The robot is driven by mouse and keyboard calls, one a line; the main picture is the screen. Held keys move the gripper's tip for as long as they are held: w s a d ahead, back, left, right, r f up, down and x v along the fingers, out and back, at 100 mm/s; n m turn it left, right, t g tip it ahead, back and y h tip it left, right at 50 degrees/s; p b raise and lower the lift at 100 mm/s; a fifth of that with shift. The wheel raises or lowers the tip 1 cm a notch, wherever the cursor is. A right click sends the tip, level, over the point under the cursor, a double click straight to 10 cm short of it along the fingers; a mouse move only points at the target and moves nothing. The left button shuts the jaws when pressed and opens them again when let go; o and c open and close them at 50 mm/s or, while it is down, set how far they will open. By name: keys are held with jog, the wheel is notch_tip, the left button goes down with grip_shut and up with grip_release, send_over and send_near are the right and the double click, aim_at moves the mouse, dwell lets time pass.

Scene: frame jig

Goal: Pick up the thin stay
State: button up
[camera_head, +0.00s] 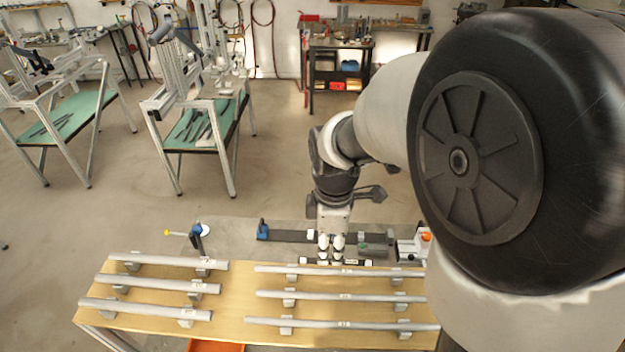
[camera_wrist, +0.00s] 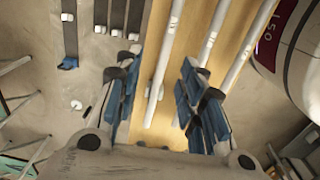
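Long grey tubular stays lie on a wooden board (camera_head: 240,309), raised on small grey blocks. Three longer, slimmer ones are on the right: back (camera_head: 375,272), middle (camera_head: 370,297) and front (camera_head: 372,325). Three shorter, thicker ones are on the left, such as the middle left one (camera_head: 155,284). I cannot tell which is the thin stay. My gripper (camera_head: 331,250) is near the board's back edge, around the left part of the back right stay. In the wrist view my gripper (camera_wrist: 160,62) is open, its blue pads spread either side of this stay (camera_wrist: 165,65). No contact shows.
Behind the board is a grey surface with a dark rail (camera_head: 290,236), a blue clamp-like piece (camera_head: 197,238) and an orange-topped item (camera_head: 426,237). Aluminium stands (camera_head: 205,105) and a tool cart (camera_head: 337,75) are farther back. Floor between is clear.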

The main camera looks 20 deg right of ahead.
aim_at(327, 269)
notch_tip(327, 269, down, 2)
jog(key=shift+s+f, duration=0.1)
jog(key=shift+f, duration=0.1)
jog(key=f, duration=0.4)
jog(key=shift+s+a+f, duration=0.15)
jog(key=shift+s+a, duration=0.1)
jog(key=shift+s, duration=0.05)
jog(key=shift+w+f, duration=0.15)
jog(key=shift+f, duration=0.3)
grip_shut()
